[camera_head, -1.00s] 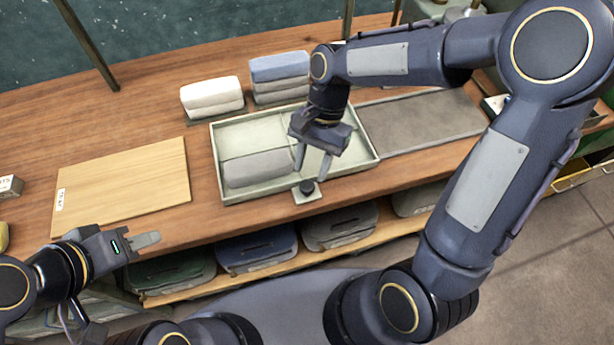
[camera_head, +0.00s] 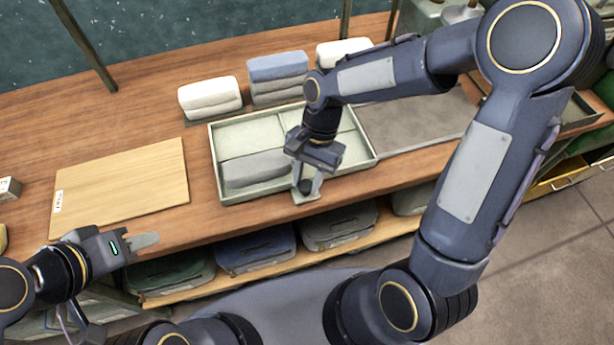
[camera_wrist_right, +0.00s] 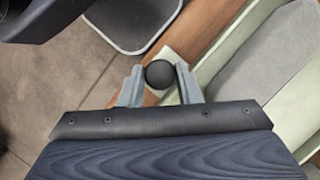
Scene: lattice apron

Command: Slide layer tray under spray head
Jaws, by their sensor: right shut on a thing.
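The layer tray (camera_head: 216,168) is a pale green, divided tray on the wooden table, with a grey folded cloth (camera_head: 255,168) in its front left compartment. A small tab with a round black knob (camera_wrist_right: 161,74) sticks out from its front edge. My right gripper (camera_head: 306,186) is shut on the knob, with one finger on each side of it in the right wrist view. My left gripper (camera_head: 144,241) is over the table's front left edge, away from the tray; its jaw opening cannot be made out. I cannot pick out the spray head for sure.
A grey mat (camera_head: 415,122) lies right of the tray. Folded white (camera_head: 210,97) and blue (camera_head: 278,76) cloths stand behind it. A wooden board (camera_head: 122,187) lies to the left. Several folded dark bundles (camera_head: 255,250) sit on a shelf below the table edge.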

